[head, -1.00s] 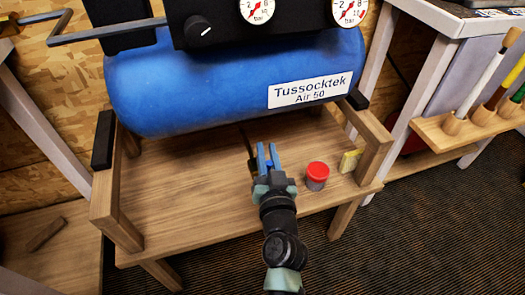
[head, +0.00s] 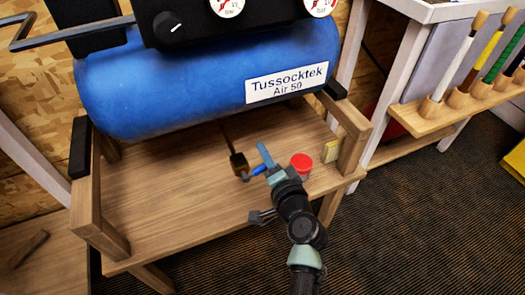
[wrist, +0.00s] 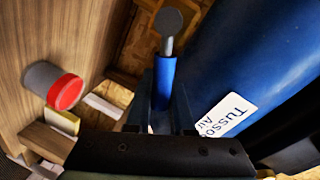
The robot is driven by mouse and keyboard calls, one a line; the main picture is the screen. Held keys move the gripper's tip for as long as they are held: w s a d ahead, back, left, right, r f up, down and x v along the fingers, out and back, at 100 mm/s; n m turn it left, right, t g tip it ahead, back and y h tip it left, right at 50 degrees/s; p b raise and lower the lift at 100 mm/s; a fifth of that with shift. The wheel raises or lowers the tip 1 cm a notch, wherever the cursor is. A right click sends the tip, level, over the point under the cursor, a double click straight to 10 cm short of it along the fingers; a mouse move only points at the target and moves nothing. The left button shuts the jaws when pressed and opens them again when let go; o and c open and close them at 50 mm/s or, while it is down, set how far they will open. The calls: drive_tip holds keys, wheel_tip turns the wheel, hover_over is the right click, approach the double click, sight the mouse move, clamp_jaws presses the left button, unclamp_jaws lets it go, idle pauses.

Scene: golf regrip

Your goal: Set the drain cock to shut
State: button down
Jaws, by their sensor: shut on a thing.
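The drain cock (head: 238,164) is a small brass-coloured body at the lower end of a thin dark pipe under the blue tank. Its blue-sleeved lever (head: 257,171) sticks out to the right, roughly crosswise to the pipe in the head view. My gripper (head: 266,162) is to the right of the cock body, shut on the lever. In the wrist view the blue sleeve (wrist: 164,84) lies between my fingers, with a grey stem and round end beyond it. The fingers hide part of the lever.
A yellow block (head: 331,151) is by the stand's right post. The blue tank (head: 190,85) hangs low above. The stand's left side is clear.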

drive_tip(key=shift+d+f+m+g+y, duration=0.15)
drive_tip(key=shift+f+m+g+y, duration=0.25)
drive_tip(key=shift+f+m, duration=1.25)
drive_tip(key=shift+r+m, duration=0.15)
drive_tip(key=shift+m, duration=0.2)
drive_tip(key=c, duration=0.8)
unclamp_jaws()
drive_tip(key=shift+r, duration=0.1)
drive_tip(key=p+v, duration=0.3)
drive_tip(key=v, duration=1)
